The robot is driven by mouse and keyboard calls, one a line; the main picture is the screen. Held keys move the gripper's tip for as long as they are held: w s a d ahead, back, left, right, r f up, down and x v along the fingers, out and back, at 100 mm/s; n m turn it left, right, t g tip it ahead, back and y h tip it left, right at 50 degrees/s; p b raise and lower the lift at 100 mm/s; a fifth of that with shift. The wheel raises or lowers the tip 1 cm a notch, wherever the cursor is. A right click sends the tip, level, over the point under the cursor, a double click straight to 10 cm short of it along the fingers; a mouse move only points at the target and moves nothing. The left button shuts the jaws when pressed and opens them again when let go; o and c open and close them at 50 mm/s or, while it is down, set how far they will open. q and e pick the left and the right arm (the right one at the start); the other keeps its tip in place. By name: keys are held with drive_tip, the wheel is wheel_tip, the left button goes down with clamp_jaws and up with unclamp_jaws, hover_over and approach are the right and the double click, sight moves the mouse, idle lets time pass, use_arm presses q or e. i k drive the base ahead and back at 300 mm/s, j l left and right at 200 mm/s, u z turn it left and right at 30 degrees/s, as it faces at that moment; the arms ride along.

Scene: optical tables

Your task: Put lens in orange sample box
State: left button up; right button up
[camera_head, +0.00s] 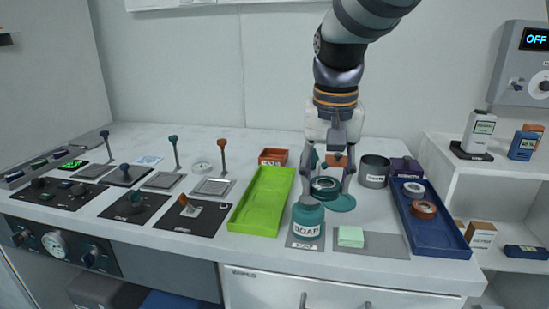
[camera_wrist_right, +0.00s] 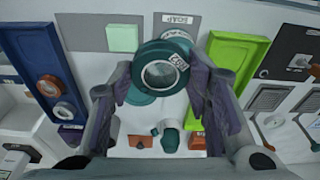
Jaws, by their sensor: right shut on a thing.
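The lens (camera_head: 325,183) is a dark teal ring with clear glass. My right gripper (camera_head: 328,180) is shut on it and holds it just behind the soap bottle. The right wrist view shows the lens (camera_wrist_right: 162,72) between the two fingers (camera_wrist_right: 160,80), its small label facing the camera. A small orange box (camera_head: 273,157) stands at the back of the table, behind the green tray and to the left of the gripper. An orange box-like thing also shows in the right wrist view (camera_wrist_right: 197,141). My left gripper is not in view.
A teal soap bottle (camera_head: 308,218) stands in front of the gripper. A green tray (camera_head: 262,201) is to the left. A dark cup (camera_head: 374,171) and a blue tray (camera_head: 440,235) with round parts are to the right. A teal disc (camera_head: 341,203) lies beneath the lens.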

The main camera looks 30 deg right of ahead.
sight(274, 160)
drive_tip(key=i, duration=0.95)
